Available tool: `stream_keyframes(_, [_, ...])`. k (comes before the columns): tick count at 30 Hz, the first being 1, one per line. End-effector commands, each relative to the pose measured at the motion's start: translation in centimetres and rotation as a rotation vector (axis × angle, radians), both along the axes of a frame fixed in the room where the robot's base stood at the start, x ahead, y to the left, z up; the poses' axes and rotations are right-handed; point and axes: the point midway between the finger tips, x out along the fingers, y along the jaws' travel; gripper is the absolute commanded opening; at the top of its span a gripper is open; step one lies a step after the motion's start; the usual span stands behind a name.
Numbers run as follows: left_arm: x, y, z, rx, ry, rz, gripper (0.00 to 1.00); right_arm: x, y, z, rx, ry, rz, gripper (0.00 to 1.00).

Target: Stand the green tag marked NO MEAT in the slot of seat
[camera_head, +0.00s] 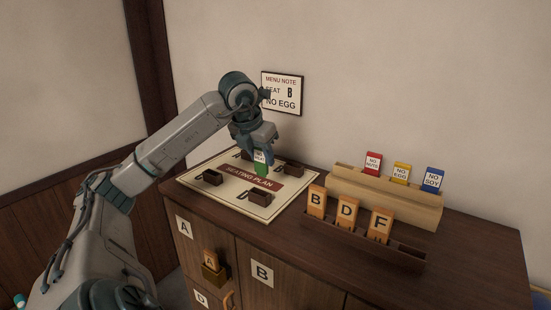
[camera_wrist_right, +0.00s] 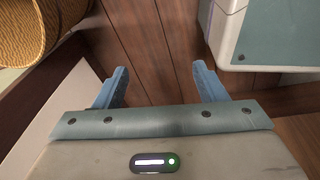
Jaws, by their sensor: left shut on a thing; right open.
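My left gripper (camera_head: 259,148) is shut on the green tag (camera_head: 261,169), over the far part of the seating plan board (camera_head: 225,197). Part of its white label shows between the fingers; the wording is too small to read surely. The board carries several small dark slot blocks, one at the left (camera_head: 212,177), one at the front (camera_head: 260,198) and one at the right (camera_head: 290,169). The gripper partly hides the far block, and I cannot tell if the tag touches it. My right gripper (camera_wrist_right: 160,88) is open and empty in the right wrist view, above a wooden floor.
A wooden rack (camera_head: 395,203) holds red (camera_head: 373,163), yellow (camera_head: 401,172) and blue (camera_head: 432,179) tags. Before it, a dark tray (camera_head: 403,256) holds orange tags B, D and F. A menu note (camera_head: 283,92) on the wall reads seat B, NO EGG.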

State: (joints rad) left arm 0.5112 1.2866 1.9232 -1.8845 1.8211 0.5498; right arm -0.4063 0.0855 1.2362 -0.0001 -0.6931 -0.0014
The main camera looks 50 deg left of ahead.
Motion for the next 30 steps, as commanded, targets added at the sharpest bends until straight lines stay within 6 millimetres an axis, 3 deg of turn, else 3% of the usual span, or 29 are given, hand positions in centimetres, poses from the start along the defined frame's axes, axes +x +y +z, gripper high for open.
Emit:
stream_keyframes(5, [-1.3, -0.4, -0.6, 0.004, 0.002, -0.005, 0.14, 0.5, 0.1, -0.3, 0.0, -0.002, 0.001, 0.65])
stream_keyframes(14, [-1.5, -0.8, -0.9, -0.002, -0.002, -0.007, 0.14, 1.2, 0.2, 0.3, 0.0, -0.005, 0.002, 0.65])
stream_keyframes(30, [-1.5, -0.7, -2.6, -0.001, -0.001, -0.007, 0.14, 3.8, 0.8, 4.4, 0.0, -0.016, 0.007, 0.65])
